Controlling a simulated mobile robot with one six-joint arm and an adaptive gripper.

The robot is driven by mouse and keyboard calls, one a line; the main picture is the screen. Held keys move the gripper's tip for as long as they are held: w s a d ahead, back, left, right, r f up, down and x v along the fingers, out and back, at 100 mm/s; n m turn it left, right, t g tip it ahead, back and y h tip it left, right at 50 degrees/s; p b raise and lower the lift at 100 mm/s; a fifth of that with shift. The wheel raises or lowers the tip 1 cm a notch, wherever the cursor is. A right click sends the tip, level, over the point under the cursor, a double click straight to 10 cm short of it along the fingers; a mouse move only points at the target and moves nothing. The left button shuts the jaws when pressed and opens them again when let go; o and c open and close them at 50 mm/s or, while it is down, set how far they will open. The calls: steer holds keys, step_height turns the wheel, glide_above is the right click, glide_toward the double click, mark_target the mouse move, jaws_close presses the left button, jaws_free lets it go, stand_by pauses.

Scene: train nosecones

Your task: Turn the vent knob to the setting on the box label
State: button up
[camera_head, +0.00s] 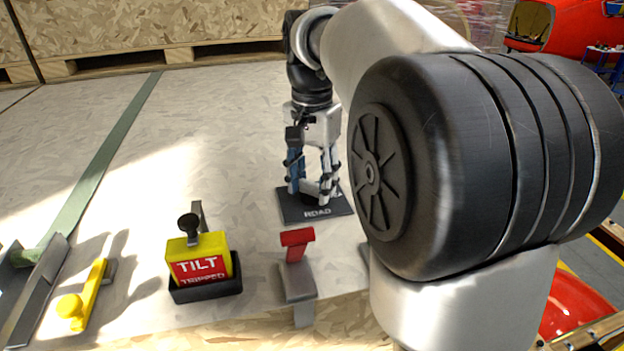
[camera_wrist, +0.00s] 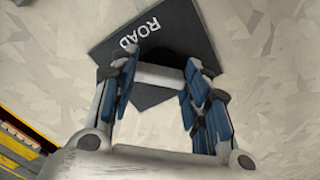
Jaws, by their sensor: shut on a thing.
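The vent knob appears as a light grey bar (camera_wrist: 160,76) over a dark round base on a dark square plate (camera_wrist: 178,24) marked ROAD. The plate also shows in the head view (camera_head: 290,209), with the word along its near edge. My gripper (camera_head: 314,190) points down over the plate, its fingers on either side of the bar. In the wrist view my gripper (camera_wrist: 160,88) is shut on the bar, with a blue-padded finger at each end. The fingers partly hide the knob in the head view. I see no box label naming a knob setting.
A yellow box (camera_head: 213,247) reading TILT TRIPPED sits in a dark holder at front. Beside it are a red-topped grey latch (camera_head: 297,262) and a yellow lever (camera_head: 90,292). A grey channel (camera_head: 35,290) is far left. The pale surface behind is clear.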

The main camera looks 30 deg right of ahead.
mark_target(312, 183)
steer(key=shift+n, duration=0.3)
steer(key=n+p, duration=0.1)
steer(key=n, duration=0.2)
steer(key=shift+r+n+p, duration=0.1)
steer(key=shift+n+p, duration=0.2)
steer(key=shift+p, duration=0.1)
steer(key=shift+n+p, duration=0.65)
steer(key=shift+n, duration=1.65)
steer(key=o, duration=1.1)
steer(key=shift+c, duration=0.2)
step_height(312, 183, up, 12)
